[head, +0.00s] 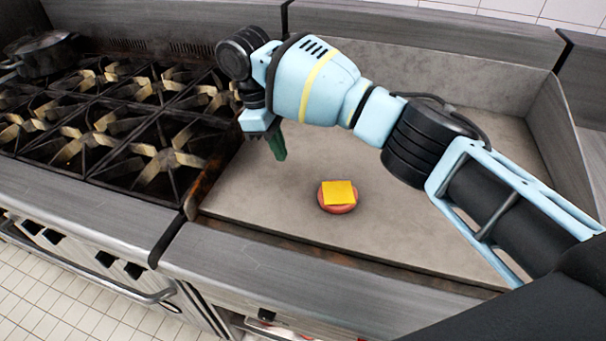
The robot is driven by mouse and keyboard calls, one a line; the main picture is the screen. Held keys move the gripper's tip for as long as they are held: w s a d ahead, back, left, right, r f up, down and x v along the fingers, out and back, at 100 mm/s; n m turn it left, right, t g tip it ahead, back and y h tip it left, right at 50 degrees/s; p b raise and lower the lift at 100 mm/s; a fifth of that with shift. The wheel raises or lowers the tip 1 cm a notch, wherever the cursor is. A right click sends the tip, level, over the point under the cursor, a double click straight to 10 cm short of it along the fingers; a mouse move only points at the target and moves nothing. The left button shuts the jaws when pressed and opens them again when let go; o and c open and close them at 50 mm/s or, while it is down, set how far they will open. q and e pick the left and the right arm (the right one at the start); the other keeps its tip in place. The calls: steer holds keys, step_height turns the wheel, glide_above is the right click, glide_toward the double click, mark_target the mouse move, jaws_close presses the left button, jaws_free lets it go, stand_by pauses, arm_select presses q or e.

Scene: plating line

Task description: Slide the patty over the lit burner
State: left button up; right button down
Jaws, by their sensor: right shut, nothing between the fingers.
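The patty (336,208) is a round pinkish disc lying flat on the grey griddle plate (270,205). A square yellow slice (338,192) lies on top of it. My right gripper (279,152) hangs over the griddle, up and to the left of the patty in the picture and apart from it. Its dark green fingers are shut with nothing between them and point down. I cannot make out a lit burner or any flame. My left gripper is not in view.
A stove with several black burner grates (120,120) stands to the left of the griddle. A dark pot (42,54) sits at its far left corner. Raised metal walls bound the griddle at the back and right. The griddle around the patty is clear.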

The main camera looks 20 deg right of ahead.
mark_target(313, 198)
steer(key=b+x, duration=0.1)
steer(key=x, duration=0.3)
steer(key=shift+f, duration=0.4)
steer(key=x, duration=0.5)
steer(key=shift+s+d+f, duration=0.15)
steer(key=shift+s+f, duration=0.05)
steer(key=shift+s+d+r+p, duration=0.2)
steer(key=shift+s+d+p, duration=0.1)
steer(key=shift+d, duration=0.2)
steer(key=shift+s+d+r+p, duration=0.15)
steer(key=shift+s+d+p, duration=0.1)
steer(key=shift+d, duration=0.25)
steer(key=shift+s+d, duration=0.25)
steer(key=shift+d, duration=0.1)
steer(key=shift+s+d+f, duration=0.15)
steer(key=shift+s+d, duration=0.05)
steer(key=shift+d, duration=0.05)
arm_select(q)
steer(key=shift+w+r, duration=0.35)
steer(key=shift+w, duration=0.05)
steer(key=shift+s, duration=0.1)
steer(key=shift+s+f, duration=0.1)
arm_select(e)
steer(key=shift+f, duration=0.1)
